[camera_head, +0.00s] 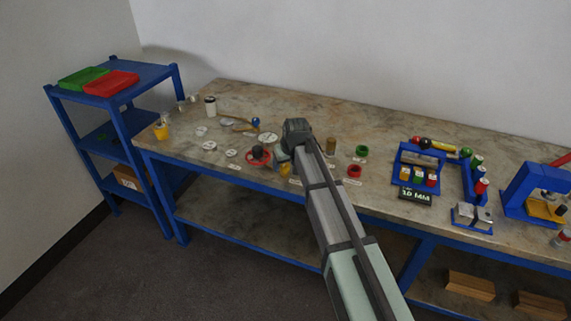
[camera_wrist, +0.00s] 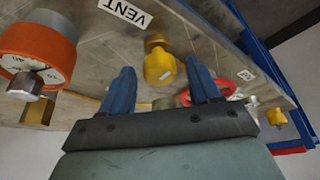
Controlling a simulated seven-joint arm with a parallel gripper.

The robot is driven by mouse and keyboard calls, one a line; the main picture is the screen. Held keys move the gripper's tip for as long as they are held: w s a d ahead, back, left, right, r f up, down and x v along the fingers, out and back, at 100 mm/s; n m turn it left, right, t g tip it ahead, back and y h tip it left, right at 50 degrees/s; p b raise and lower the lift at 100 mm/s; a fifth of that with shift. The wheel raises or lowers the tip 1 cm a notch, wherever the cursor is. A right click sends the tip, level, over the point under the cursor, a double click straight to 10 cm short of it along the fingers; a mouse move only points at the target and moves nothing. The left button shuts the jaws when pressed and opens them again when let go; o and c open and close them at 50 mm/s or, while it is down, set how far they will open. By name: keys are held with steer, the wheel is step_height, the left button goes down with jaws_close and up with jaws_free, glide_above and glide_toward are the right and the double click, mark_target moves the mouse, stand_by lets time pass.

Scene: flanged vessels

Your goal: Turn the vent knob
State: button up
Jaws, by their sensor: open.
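The yellow knob (camera_wrist: 160,68) on a brass stem shows in the wrist view, beside the white VENT label (camera_wrist: 125,12). My gripper (camera_wrist: 159,74) is open, with one blue finger on each side of this knob in the picture. I see a gap on both sides, and I cannot tell how far the fingertips reach along it. In the head view my gripper (camera_head: 298,135) is over the bench, and its fingers are hidden. A yellow part (camera_head: 285,170) shows just below it there; I cannot tell which knob it is.
An orange-rimmed gauge (camera_wrist: 38,52) is close at the left in the wrist view. A red handwheel (camera_wrist: 230,86) and a second yellow knob (camera_wrist: 277,117) are at the right. On the bench (camera_head: 370,130), a blue rack (camera_head: 415,165) and a blue press (camera_head: 535,195) stand to the right.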

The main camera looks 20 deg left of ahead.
steer(key=c, duration=1)
steer(key=shift+m, duration=0.3)
steer(key=m+t+h, duration=0.1)
steer(key=m, duration=0.2)
steer(key=shift+s+a+m, duration=0.1)
steer(key=shift+a+m, duration=0.05)
steer(key=shift+m, duration=0.25)
steer(key=m+h, duration=0.2)
steer(key=m, duration=0.2)
steer(key=shift+a+m, duration=0.1)
steer(key=shift+m, duration=0.2)
steer(key=m+h, duration=0.2)
steer(key=m, duration=0.2)
steer(key=shift+a, duration=0.15)
steer(key=shift+m+g+h, duration=0.5)
steer(key=shift+m+h, duration=0.2)
steer(key=shift+m, duration=1.7)
